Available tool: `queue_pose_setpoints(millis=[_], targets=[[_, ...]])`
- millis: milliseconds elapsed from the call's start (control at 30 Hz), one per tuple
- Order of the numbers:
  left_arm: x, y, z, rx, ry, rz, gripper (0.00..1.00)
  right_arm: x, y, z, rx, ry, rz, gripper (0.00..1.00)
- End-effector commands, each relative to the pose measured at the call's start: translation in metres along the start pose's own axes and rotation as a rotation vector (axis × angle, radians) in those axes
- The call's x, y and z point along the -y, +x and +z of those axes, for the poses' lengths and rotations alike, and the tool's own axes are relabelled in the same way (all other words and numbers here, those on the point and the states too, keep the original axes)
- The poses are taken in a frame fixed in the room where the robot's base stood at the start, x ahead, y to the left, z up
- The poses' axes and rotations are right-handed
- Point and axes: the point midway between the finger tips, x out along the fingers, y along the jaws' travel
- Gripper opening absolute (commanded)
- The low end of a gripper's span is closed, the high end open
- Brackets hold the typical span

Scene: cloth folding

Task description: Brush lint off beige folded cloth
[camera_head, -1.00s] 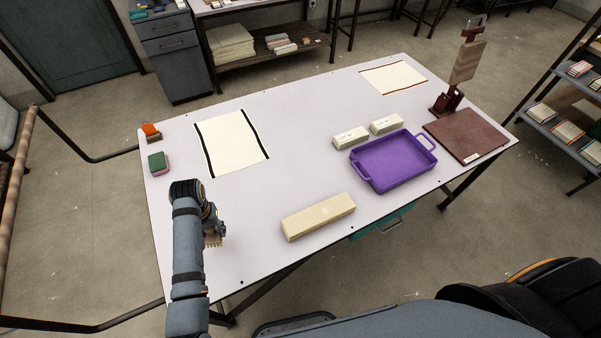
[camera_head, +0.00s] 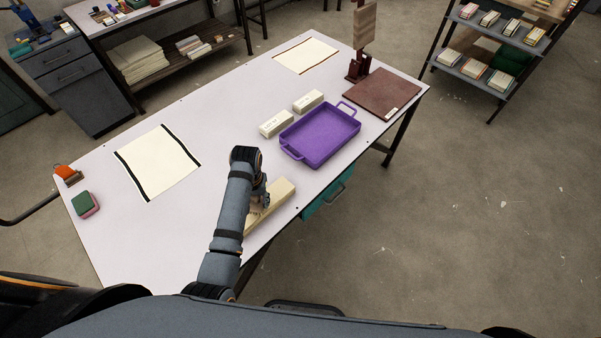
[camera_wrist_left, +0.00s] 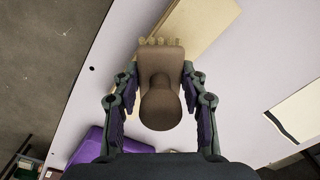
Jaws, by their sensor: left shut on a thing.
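The beige folded cloth (camera_head: 281,197) is a long, flat strip near the table's front edge. My right gripper is not in view.
A purple tray (camera_head: 289,154) stands right of the cloth, with two pale boxes (camera_head: 276,124) behind it. A black-edged cream sheet (camera_head: 158,162), a green-and-pink sponge (camera_head: 86,204) and an orange item (camera_head: 67,174) lie on the left. The table between is clear.

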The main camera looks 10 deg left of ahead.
Motion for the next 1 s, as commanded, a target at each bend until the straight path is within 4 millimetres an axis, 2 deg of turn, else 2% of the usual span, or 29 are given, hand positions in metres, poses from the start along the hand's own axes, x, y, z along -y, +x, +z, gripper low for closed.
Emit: queue_pose_setpoints(millis=[33, 200, 300, 400, 733, 1000], targets=[[-0.002, -0.014, -0.006, -0.001, -0.034, 0.001, 0.18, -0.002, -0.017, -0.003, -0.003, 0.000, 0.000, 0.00], [-0.018, -0.048, -0.035, 0.006, -0.304, 0.011, 0.18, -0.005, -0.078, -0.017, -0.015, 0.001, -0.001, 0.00], [-0.027, -0.059, -0.048, 0.010, -0.461, 0.015, 0.17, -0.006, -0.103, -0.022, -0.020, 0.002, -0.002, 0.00], [-0.033, -0.064, -0.056, 0.013, -0.570, 0.017, 0.17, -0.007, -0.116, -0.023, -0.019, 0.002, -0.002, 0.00], [-0.037, -0.053, -0.059, 0.013, -0.629, 0.019, 0.17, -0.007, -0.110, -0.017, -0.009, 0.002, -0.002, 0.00], [-0.037, -0.027, -0.058, 0.013, -0.627, 0.019, 0.17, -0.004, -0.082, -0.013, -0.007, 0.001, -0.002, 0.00]])
